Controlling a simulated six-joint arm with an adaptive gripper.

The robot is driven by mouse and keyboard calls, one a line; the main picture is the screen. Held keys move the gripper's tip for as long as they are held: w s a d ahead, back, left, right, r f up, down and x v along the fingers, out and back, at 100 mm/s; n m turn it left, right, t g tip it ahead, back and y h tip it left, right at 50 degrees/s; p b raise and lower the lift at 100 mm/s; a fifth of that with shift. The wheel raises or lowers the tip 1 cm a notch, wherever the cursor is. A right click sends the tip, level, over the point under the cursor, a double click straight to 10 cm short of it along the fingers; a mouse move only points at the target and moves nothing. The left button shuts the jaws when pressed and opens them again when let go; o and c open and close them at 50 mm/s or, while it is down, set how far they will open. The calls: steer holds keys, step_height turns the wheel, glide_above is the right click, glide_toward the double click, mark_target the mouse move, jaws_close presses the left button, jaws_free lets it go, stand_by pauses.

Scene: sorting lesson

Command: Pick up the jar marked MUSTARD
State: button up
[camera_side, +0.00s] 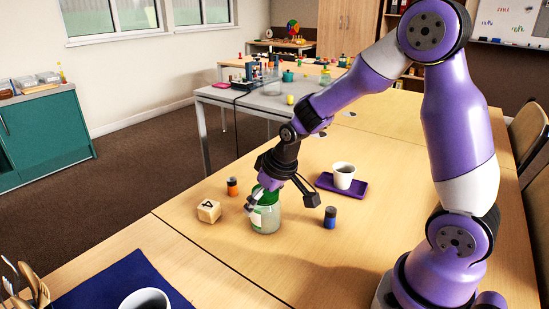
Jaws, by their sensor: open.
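A glass jar with a green lid and a pale label (265,220) stands upright on the wooden table near the middle. The writing on its label is too small to read, so I cannot tell if it says MUSTARD. My gripper (281,201) is open, pointing down at the jar's upper part. One finger shows across the lid's left side and the other stands out to the right, apart from the jar. Part of the lid is hidden by my gripper. No other jar marked MUSTARD can be made out.
A wooden cube marked 4 (209,211) and a small orange, dark-capped container (232,187) stand left of the jar. A small dark blue container (330,218) stands right. A white cup (343,176) sits on a purple tray (325,182). A blue mat (110,285) lies front left.

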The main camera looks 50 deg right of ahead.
steer(key=shift+w+f, duration=0.15)
steer(key=shift+f, duration=0.2)
steer(key=c, duration=1.1)
steer(key=shift+c, duration=0.2)
steer(key=shift+r, duration=0.1)
